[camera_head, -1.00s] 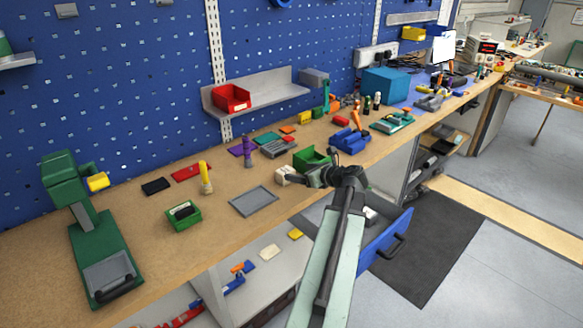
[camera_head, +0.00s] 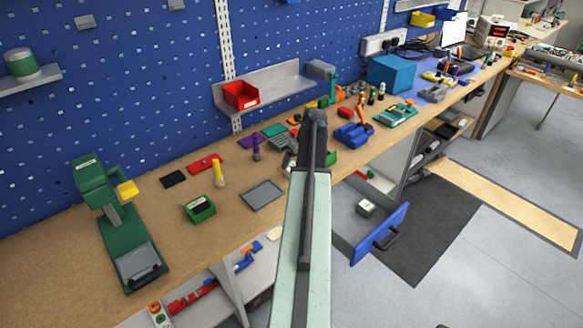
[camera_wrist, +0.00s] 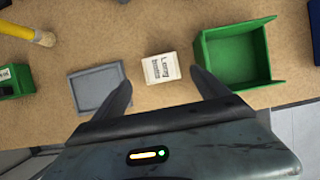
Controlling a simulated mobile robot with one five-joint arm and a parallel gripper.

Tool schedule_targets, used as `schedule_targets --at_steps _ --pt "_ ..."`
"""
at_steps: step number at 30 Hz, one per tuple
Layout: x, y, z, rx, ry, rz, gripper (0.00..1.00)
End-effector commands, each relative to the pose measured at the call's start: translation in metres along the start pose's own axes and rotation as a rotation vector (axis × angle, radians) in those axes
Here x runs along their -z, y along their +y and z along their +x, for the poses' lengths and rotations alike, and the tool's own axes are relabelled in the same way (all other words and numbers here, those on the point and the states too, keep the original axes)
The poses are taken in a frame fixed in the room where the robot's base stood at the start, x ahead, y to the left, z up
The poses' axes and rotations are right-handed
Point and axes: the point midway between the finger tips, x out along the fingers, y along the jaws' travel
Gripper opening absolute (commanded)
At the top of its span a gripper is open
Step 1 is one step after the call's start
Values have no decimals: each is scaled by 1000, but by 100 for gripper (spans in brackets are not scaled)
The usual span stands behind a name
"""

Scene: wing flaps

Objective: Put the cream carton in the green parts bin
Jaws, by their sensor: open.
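The cream carton (camera_wrist: 162,69) lies on the workbench in the wrist view, its dark lettering facing up. My gripper (camera_wrist: 161,77) is open, with one dark finger on each side of the carton's near end. I cannot tell whether the fingers are down at its height; nothing is held. The green parts bin (camera_wrist: 239,58) is empty and stands just right of the carton. In the head view only a bit of the bin (camera_head: 332,158) shows past my arm, which hides the gripper's tips and most or all of the carton.
A grey tray (camera_wrist: 96,88) lies left of the carton. A smaller green bin (camera_head: 199,209) with dark contents and a yellow-handled brush (camera_head: 218,173) are farther left. A blue-fronted drawer (camera_head: 379,235) stands open below the bench edge. Blue bins (camera_head: 353,134) are to the right.

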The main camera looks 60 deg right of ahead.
Motion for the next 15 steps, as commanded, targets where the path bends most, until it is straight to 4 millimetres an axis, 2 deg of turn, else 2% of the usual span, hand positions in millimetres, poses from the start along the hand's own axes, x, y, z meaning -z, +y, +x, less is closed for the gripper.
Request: schedule_targets --at_steps 1,3,10,15 --pt "2 0 12 -1 -1 -1 85" --pt "2 0 22 -1 -1 -1 85" --pt "1 0 29 -1 -2 -2 85" --pt "3 -3 57 -1 -3 -2 85"
